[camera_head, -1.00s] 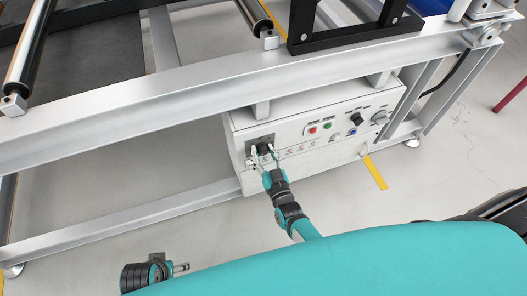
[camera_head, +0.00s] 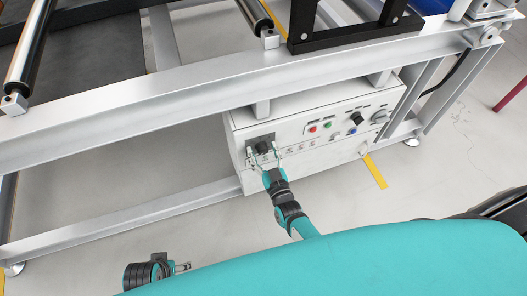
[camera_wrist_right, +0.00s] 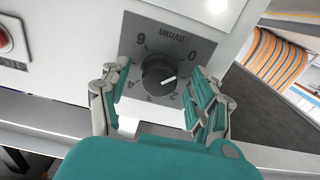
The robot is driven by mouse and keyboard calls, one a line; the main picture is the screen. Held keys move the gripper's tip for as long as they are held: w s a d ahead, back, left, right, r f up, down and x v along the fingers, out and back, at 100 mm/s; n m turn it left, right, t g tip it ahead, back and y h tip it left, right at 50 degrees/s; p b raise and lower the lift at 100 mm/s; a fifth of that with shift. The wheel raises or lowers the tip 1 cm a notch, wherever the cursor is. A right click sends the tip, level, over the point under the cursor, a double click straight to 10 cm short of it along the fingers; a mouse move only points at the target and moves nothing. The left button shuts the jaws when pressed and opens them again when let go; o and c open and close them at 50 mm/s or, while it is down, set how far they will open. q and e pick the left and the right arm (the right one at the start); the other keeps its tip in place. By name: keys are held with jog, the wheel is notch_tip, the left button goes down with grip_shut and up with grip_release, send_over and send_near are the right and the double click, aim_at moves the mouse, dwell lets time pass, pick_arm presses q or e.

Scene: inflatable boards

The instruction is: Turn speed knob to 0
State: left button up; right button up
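The speed knob (camera_wrist_right: 159,75) is a round black dial on a grey plate marked "m/min" in the right wrist view. Its white pointer mark faces right, between the 0 and the 2. The knob (camera_head: 262,147) also shows on the white control box in the head view. My right gripper (camera_wrist_right: 160,97) is open, with one finger on each side of the knob and visible gaps to it. In the head view, the right gripper (camera_head: 263,156) is in front of the box's left end. My left gripper (camera_head: 182,267) is low at the left, away from the box; its finger opening is unclear.
The white control box (camera_head: 330,165) also carries red and green buttons (camera_head: 319,127), a black knob (camera_head: 356,119) and a grey switch (camera_head: 380,117). A metal frame beam (camera_head: 200,90) runs above it. A red button (camera_wrist_right: 5,40) shows left of the dial plate.

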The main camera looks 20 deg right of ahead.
jog(key=s, duration=1.2)
jog(key=shift+d, duration=0.2)
